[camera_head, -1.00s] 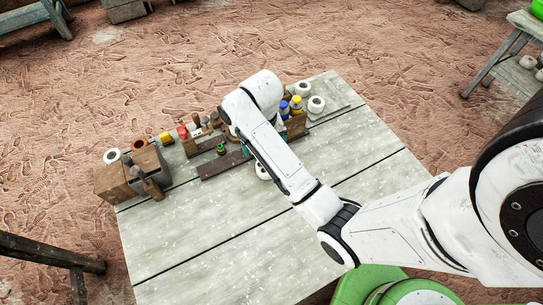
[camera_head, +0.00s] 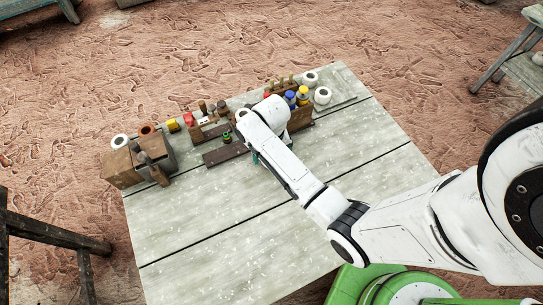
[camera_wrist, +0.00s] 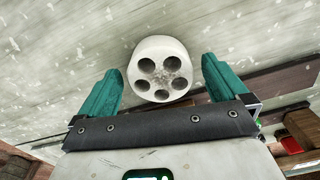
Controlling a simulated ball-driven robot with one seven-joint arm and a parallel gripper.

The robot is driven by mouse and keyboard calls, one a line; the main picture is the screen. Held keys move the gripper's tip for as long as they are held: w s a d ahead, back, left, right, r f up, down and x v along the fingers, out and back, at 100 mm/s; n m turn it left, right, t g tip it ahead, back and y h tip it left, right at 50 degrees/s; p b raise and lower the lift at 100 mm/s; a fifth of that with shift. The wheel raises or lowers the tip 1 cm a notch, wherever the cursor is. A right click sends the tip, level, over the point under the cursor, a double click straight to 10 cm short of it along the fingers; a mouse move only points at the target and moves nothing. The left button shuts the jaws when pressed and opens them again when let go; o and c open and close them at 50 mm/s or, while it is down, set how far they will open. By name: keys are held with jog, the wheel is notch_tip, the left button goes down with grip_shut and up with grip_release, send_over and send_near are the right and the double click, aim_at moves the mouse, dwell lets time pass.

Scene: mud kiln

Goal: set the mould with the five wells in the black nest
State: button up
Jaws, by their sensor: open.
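The mould (camera_wrist: 158,70) is a pale, round, thick piece with five dark wells in its face, in the wrist view. My gripper (camera_wrist: 162,68) is open, with a teal finger on either side of the mould and gaps visible between. In the head view my arm hides the mould and most of the gripper; only a bit of teal (camera_head: 256,158) shows. I cannot make out the black nest for sure in either view.
A dark brown strip (camera_head: 223,154) lies on the table (camera_head: 230,230). The near table is clear.

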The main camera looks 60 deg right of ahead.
jog(key=shift+r, duration=0.1)
jog(key=c, duration=1.4)
